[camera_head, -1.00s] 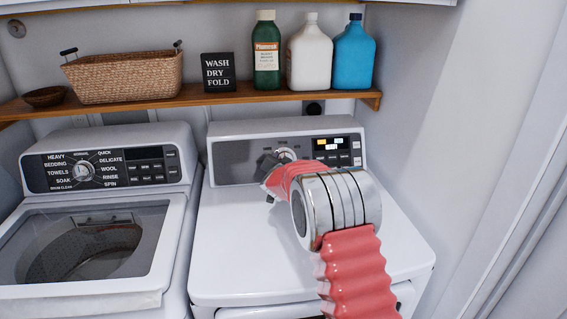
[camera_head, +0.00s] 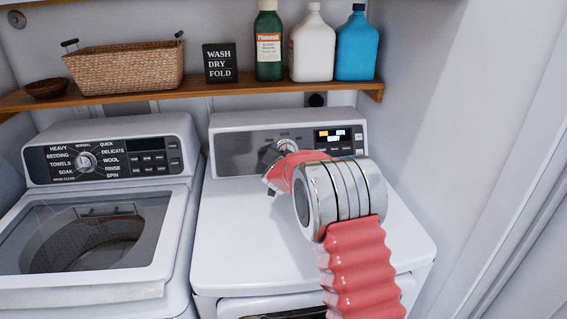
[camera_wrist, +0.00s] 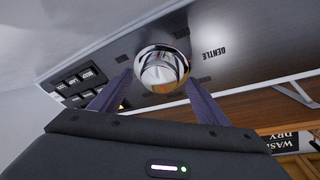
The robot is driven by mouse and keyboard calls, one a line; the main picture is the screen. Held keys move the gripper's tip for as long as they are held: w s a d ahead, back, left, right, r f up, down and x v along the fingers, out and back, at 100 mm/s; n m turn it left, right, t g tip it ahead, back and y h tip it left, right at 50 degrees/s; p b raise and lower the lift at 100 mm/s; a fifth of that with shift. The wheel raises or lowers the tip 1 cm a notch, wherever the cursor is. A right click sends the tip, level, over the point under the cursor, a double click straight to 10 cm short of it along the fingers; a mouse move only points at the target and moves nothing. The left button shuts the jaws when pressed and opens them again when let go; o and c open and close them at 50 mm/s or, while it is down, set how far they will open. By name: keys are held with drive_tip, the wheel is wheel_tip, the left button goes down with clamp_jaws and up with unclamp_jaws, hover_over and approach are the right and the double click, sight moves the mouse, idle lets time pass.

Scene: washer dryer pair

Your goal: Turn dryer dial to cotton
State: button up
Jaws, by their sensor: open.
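The dryer (camera_head: 232,222) is the white machine on the right, with a grey control panel (camera_head: 236,150) along its back. Its round chrome dial (camera_wrist: 161,68) shows close up in the wrist view, with the word GENTLE beside it on the panel. In the head view the dial (camera_head: 287,146) is partly hidden by my gripper. My gripper (camera_wrist: 158,92) is open, with one finger on each side of the dial's lower part in the wrist view. I cannot tell whether the fingers touch it. In the head view my gripper (camera_head: 272,170) is in front of the panel. No cotton label is readable.
The washer (camera_head: 95,215) stands at the left with its own dial (camera_head: 85,162). A wooden shelf (camera_head: 200,91) above holds a basket (camera_head: 125,70), a sign (camera_head: 220,63) and several bottles. A wall closes off the right side. The dryer top is clear.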

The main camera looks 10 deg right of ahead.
drive_tip(key=v, duration=1.2)
drive_tip(key=shift+s, duration=0.25)
drive_tip(key=s+a+r+n+g+y, duration=0.1)
drive_tip(key=s+r+n+g+y, duration=0.2)
drive_tip(key=s, duration=0.6)
drive_tip(key=s+a+r+n+y, duration=0.2)
drive_tip(key=s+r, duration=0.3)
drive_tip(key=s, duration=0.4)
drive_tip(key=s+d+f+n+g, duration=0.1)
drive_tip(key=s+d+f+g, duration=0.1)
drive_tip(key=s, duration=1.3)
drive_tip(key=s+d+f+n+g+h, duration=0.1)
drive_tip(key=s+d+f+n+g, duration=0.1)
drive_tip(key=s, duration=1.3)
drive_tip(key=d+f+g, duration=0.1)
drive_tip(key=d+g, duration=0.1)
drive_tip(key=shift+d, duration=0.3)
